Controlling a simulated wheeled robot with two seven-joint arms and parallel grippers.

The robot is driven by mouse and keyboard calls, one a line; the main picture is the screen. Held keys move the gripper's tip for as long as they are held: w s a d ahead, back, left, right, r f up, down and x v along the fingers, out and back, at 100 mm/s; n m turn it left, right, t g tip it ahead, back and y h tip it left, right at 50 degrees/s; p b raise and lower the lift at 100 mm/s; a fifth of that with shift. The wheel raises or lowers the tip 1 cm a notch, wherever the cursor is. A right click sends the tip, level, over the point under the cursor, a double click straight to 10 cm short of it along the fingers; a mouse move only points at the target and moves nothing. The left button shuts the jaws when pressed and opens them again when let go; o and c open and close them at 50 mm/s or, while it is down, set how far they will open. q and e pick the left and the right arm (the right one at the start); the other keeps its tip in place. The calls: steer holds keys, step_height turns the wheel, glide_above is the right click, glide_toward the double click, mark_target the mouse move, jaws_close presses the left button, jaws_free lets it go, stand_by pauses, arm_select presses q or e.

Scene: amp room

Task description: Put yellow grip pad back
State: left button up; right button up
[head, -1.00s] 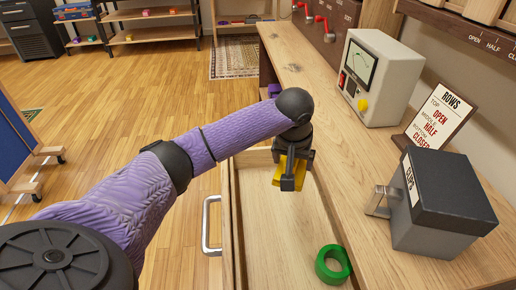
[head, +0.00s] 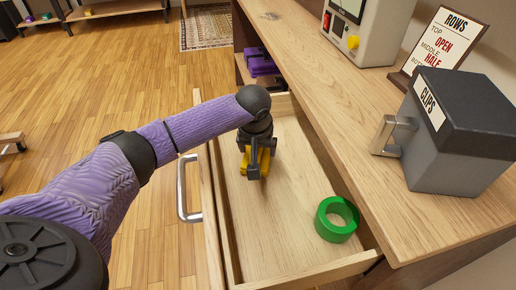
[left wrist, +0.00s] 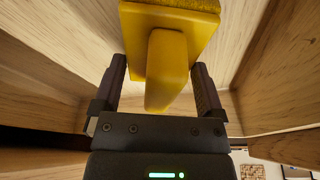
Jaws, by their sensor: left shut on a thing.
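My left gripper (head: 258,168) is over the open wooden drawer (head: 280,215), pointing down into it. It is shut on the yellow grip pad, which shows in slivers around the fingers in the head view (head: 243,159). In the left wrist view the pad (left wrist: 168,60) has a flat block with a tapering stem between the two dark fingers (left wrist: 158,88). I cannot tell whether the pad touches the drawer floor. My right gripper is not in view.
A green ring (head: 337,219) lies at the drawer's near right. The drawer floor between it and my gripper is clear. On the worktop stand a grey CLIPS box (head: 455,130), a ROWS sign (head: 440,42) and a meter box (head: 375,30). Purple items (head: 262,65) sit beyond the drawer.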

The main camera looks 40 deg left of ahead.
arm_select(q)
steer(key=o, duration=0.8)
steer(key=p+v, duration=0.8)
steer(key=v, duration=0.3)
steer(key=shift+a+r, duration=0.1)
steer(key=shift+r, duration=0.25)
steer(key=shift+s+r+p, duration=0.1)
steer(key=shift+r+p, duration=0.15)
steer(key=shift+p, duration=0.15)
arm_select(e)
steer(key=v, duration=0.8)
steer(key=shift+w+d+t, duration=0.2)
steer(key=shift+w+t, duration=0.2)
arm_select(q)
steer(key=shift+f, duration=0.1)
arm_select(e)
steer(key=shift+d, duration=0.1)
